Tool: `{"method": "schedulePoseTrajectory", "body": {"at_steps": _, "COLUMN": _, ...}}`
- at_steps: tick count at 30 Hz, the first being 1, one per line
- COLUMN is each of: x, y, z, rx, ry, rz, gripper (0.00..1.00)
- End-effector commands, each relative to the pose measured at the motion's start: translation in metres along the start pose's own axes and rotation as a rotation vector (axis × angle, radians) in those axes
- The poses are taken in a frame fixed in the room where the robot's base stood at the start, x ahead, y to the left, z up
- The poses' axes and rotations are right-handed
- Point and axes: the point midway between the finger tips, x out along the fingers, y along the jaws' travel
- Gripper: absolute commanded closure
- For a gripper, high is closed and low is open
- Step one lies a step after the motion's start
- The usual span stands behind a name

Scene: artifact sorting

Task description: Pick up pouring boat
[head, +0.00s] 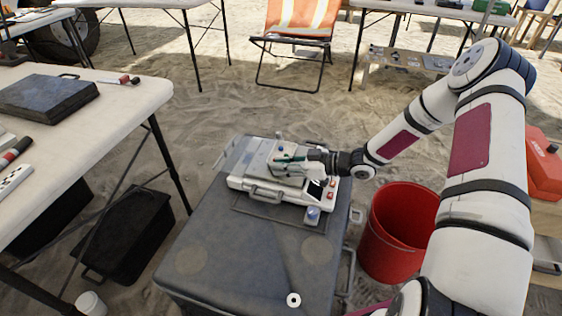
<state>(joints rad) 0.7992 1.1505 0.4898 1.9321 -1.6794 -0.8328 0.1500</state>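A white and grey device with a side handle (262,190) and red buttons sits on the grey case (215,255). A light grey, shallow piece (284,170) lies on top of the device, next to my fingers. It may be the pouring boat, but it is too small to be sure. My gripper (306,160) comes in from the right, low over the device's top. Small green and red marks show near the fingertips. I cannot tell whether the fingers touch the piece or are open or shut.
A red bucket (372,247) stands right of the case. A white ring (293,300) lies on the case's front, and a small blue-topped item (313,215) sits by the device. A table (139,95) with a dark box (47,98) is at left. Open sand lies behind.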

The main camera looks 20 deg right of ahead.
Motion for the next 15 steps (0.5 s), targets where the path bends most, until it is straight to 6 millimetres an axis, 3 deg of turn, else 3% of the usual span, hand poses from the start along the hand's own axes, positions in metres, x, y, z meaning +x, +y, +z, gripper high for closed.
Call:
{"method": "schedulePoseTrajectory", "body": {"at_steps": 9, "x": 0.0065, "y": 0.0001, "z": -0.0007, "rx": 0.0, "ry": 0.001, "rz": 0.0, "gripper": 0.78}}
{"method": "schedulePoseTrajectory", "body": {"at_steps": 12, "x": 0.0064, "y": 0.0001, "z": -0.0007, "rx": 0.0, "ry": 0.001, "rz": 0.0, "gripper": 0.99}}
{"method": "schedulePoseTrajectory", "body": {"at_steps": 15, "x": 0.0063, "y": 0.0001, "z": -0.0006, "rx": 0.0, "ry": 0.001, "rz": 0.0, "gripper": 1.0}}
